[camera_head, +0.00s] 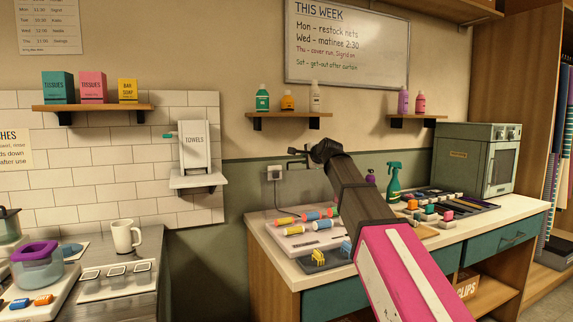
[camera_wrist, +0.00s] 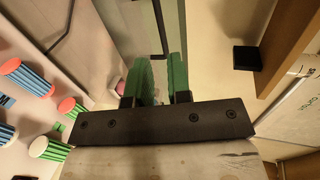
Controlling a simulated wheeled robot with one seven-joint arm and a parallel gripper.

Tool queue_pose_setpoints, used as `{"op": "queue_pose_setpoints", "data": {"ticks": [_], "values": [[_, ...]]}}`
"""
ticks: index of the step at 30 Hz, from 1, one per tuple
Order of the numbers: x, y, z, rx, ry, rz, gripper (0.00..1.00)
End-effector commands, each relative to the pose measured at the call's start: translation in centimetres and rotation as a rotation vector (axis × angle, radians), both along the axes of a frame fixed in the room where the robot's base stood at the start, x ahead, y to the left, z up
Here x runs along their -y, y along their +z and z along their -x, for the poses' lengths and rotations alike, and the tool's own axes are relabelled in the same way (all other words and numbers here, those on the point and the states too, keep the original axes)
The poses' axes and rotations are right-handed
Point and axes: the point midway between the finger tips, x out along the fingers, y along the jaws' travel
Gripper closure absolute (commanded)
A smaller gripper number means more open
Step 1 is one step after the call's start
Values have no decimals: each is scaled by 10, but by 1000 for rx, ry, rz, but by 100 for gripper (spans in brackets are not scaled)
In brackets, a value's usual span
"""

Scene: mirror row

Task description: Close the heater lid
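The heater (camera_head: 290,243) appears to be the white tray of coloured rollers on the wooden counter. Its rollers (camera_wrist: 50,150) also show at the left of the wrist view. I cannot clearly make out the lid in the head view. In the wrist view a thin dark bar (camera_wrist: 160,28) beside a greyish-green, perhaps clear panel (camera_wrist: 128,28) may be the lid's edge or handle. My gripper (camera_head: 297,157) is raised above the rollers near the wall. Its green fingers (camera_wrist: 162,75) are apart with a gap between them. The bar's end is close to the fingertips; contact cannot be told.
A wall socket (camera_head: 273,173) with a cable is behind the rollers. A wall shelf with bottles (camera_head: 290,115) hangs above my gripper. A green spray bottle (camera_head: 393,182) and a toaster oven (camera_head: 475,160) stand to the right. A dark mat with yellow and blue clips (camera_head: 325,262) lies in front.

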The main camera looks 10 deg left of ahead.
Motion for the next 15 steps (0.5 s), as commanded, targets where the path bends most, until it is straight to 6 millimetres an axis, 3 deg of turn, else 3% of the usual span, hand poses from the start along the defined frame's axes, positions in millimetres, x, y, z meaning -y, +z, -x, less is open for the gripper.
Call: {"op": "queue_pose_setpoints", "data": {"ticks": [8,15], "values": [[-15,-8,-25,0,-1,-1,82],[-38,-20,-60,0,-1,-1,82]]}}
